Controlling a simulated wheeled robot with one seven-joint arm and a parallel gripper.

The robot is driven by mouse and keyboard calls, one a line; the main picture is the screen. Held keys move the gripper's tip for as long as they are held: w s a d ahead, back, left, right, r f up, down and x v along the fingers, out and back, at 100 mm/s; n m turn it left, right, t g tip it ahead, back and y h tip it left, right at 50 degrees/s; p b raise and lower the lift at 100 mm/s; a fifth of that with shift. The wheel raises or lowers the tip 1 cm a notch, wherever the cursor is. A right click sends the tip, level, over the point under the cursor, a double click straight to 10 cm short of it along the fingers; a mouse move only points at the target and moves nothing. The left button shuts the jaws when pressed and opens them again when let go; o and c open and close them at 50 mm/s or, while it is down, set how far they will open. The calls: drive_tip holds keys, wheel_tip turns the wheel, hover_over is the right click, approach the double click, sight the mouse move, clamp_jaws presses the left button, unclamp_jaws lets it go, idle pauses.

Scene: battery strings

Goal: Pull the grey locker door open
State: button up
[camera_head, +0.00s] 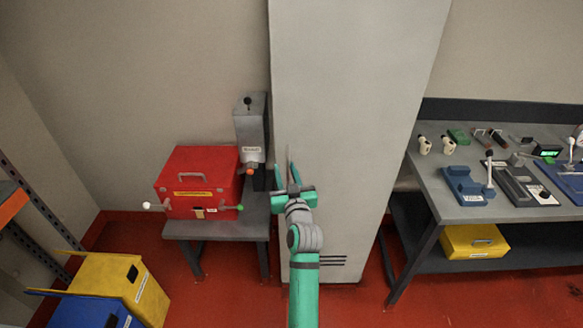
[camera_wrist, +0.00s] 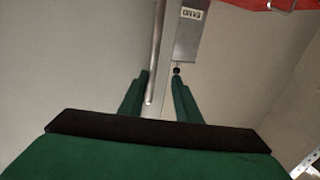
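The grey locker (camera_head: 355,110) stands tall against the wall, its door flat and shut as far as I can see. A thin upright metal handle (camera_wrist: 157,55) shows in the wrist view near the locker's edge. My gripper (camera_head: 286,170) is at the door's lower left side, its green fingers apart. In the wrist view my gripper (camera_wrist: 160,90) has the bar's end showing between its fingers, closer to the left finger. I cannot tell whether either finger touches it. In the head view the handle is mostly hidden by my fingers.
A red box (camera_head: 197,182) and a grey device (camera_head: 250,128) stand on a low bench (camera_head: 215,230) just left of the locker. A workbench (camera_head: 450,207) with several tools is at the right. Yellow (camera_head: 120,285) and blue bins (camera_head: 90,313) are at the lower left.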

drive_tip(key=shift+w+d, duration=0.25)
drive_tip(key=shift+w, duration=0.4)
drive_tip(key=shift+w+d, duration=0.2)
drive_tip(key=shift+w, duration=0.4)
